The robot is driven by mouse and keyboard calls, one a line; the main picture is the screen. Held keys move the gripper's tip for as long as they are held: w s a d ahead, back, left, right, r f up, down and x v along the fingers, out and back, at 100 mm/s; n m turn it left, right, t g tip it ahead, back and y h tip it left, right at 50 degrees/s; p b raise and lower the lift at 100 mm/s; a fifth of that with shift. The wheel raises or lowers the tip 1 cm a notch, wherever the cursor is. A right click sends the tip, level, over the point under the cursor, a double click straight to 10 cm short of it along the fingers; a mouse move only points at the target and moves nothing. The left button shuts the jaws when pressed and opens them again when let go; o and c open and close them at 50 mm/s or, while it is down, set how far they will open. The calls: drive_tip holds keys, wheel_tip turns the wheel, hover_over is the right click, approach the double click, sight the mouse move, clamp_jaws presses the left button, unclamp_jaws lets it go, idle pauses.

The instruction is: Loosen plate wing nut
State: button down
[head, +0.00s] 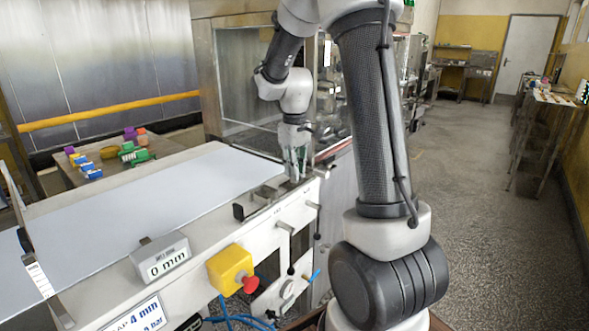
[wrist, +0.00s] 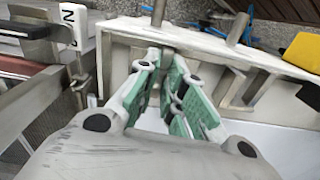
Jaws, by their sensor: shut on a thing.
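My gripper (head: 296,172) reaches down to the right end of the white machine, by the belt's end plate. In the wrist view, the gripper's two green-padded fingers (wrist: 166,72) are drawn close together at their tips. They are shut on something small. The plate wing nut itself cannot be made out; the fingers hide what lies between them, at the spot where they meet the metal fittings. The grey metal end plate (head: 268,192) shows beside the fingers in the head view.
The white belt (head: 140,212) runs left from my gripper. A "0 mm" display (head: 161,257) and a yellow box with a red button (head: 232,271) stand on the front side. Levers hang below the gripper. A glass-fronted cabinet (head: 247,75) stands close behind. The floor at right is clear.

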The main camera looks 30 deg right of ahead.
drive_tip(key=shift+n, duration=0.6)
drive_tip(key=c, duration=1.5)
unclamp_jaws()
wheel_tip(320, 180, up, 12)
